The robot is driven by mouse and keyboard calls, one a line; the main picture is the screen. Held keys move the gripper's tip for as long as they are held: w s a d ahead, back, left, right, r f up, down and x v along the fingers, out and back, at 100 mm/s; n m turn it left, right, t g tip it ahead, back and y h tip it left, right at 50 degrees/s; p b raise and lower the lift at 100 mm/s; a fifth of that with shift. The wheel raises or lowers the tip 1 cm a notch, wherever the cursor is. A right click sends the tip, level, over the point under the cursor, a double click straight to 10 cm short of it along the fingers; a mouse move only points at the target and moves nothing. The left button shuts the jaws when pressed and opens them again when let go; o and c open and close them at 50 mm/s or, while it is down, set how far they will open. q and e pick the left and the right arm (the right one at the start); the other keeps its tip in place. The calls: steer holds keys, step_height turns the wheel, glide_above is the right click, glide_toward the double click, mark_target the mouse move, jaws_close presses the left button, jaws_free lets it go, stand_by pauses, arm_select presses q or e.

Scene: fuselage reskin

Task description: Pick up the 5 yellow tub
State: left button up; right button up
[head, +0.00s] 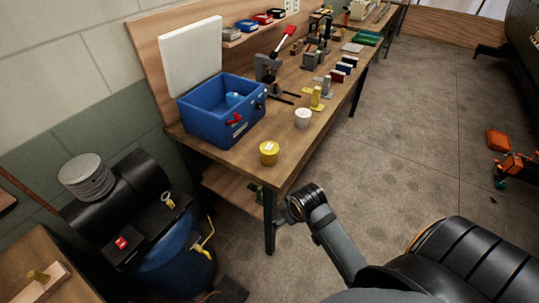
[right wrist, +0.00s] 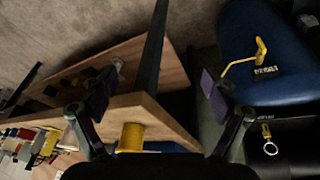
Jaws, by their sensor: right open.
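The yellow tub (head: 268,153) stands upright near the front corner of the wooden workbench (head: 236,155) in the head view. It also shows in the right wrist view (right wrist: 131,138), low in the picture near the left finger. My right gripper (right wrist: 160,88) is open and empty there, its two dark fingers spread wide, with the bench corner and leg between and behind them. The tub is not gripped. In the head view my right arm reaches beside the bench's front edge; its fingers are hard to make out. My left gripper is not in view.
A white tub (head: 303,119) and a blue open crate (head: 213,112) stand near the yellow tub. Several other items fill the bench further back. A blue drum (head: 175,262) with black machinery is left of the bench.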

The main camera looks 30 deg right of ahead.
steer(key=shift+m, duration=0.5)
steer(key=w+d+r, duration=0.1)
steer(key=w, duration=0.3)
steer(key=w+d+r, duration=0.1)
steer(key=w, duration=0.4)
steer(key=w+r, duration=0.1)
steer(key=w, duration=0.4)
steer(key=shift+d+r, duration=0.4)
step_height(320, 180, up, 6)
steer(key=r+m, duration=0.1)
glide_above(270, 147)
steer(key=s, duration=0.2)
steer(key=shift+a+f+t, duration=0.1)
steer(key=shift+f+t, duration=0.15)
steer(key=shift+t, duration=0.05)
steer(key=x, duration=0.5)
steer(key=shift+f+p, duration=0.15)
steer(key=shift+p, duration=0.25)
steer(key=shift+a+p+x, duration=0.15)
steer(key=shift+p+x, duration=0.15)
steer(key=shift+x, duration=1)
steer(key=shift+a+p+x, duration=0.15)
steer(key=shift+p+x, duration=0.15)
steer(key=shift+x, duration=1)
steer(key=shift+s, duration=0.25)
steer(key=c, duration=1.6)
